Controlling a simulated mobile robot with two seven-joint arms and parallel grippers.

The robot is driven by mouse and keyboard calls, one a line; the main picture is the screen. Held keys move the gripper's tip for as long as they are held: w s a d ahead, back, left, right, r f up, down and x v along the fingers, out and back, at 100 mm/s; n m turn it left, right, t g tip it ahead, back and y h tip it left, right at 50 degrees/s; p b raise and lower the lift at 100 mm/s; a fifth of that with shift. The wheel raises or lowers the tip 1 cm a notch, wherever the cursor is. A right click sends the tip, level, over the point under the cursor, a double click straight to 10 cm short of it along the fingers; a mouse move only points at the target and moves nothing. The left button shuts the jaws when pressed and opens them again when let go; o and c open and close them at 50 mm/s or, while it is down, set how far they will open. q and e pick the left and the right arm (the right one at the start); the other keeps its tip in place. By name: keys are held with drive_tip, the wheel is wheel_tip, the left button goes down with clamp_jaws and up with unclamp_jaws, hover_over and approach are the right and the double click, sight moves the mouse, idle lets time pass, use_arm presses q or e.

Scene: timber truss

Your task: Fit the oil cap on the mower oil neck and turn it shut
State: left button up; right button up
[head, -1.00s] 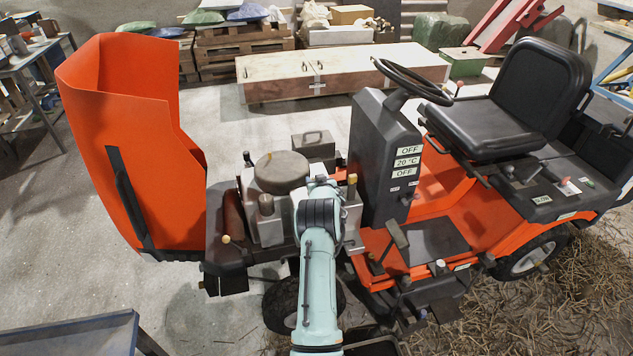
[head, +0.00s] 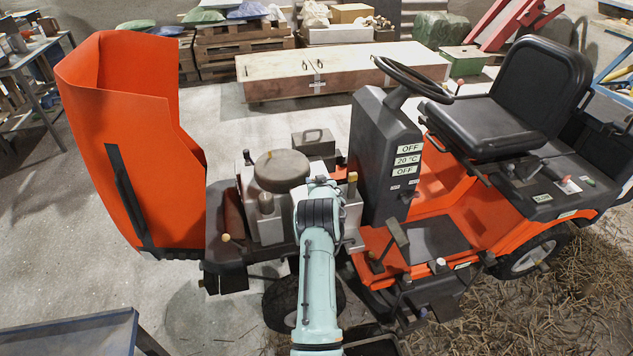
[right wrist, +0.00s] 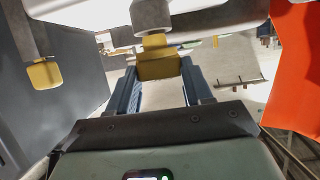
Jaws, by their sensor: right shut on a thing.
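In the right wrist view, my right gripper (right wrist: 164,85) is shut on the yellow oil cap (right wrist: 158,66), which sits between its two dark fingers. The cap's far end meets or overlaps the end of a grey cylindrical neck (right wrist: 151,14); I cannot tell whether it is seated on it. In the head view, my right gripper (head: 321,186) is over the mower's engine (head: 268,225), and my own wrist hides the cap and the neck. My left gripper is not in view.
A second yellow-topped stem (head: 352,180) stands just right of my gripper; its yellow end also shows in the right wrist view (right wrist: 44,74). The raised orange hood (head: 130,140) is to the left, and the dashboard column (head: 383,150) and steering wheel (head: 412,80) to the right.

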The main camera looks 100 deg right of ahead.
drive_tip(key=shift+f+b, duration=0.45)
drive_tip(key=shift+f, duration=0.4)
drive_tip(key=o, duration=1.5)
drive_tip(key=shift+r, duration=0.1)
drive_tip(key=shift+r+p, duration=2.6)
drive_tip(key=shift+r, duration=0.4)
drive_tip(key=shift+a+f, duration=0.1)
drive_tip(key=shift+f, duration=0.05)
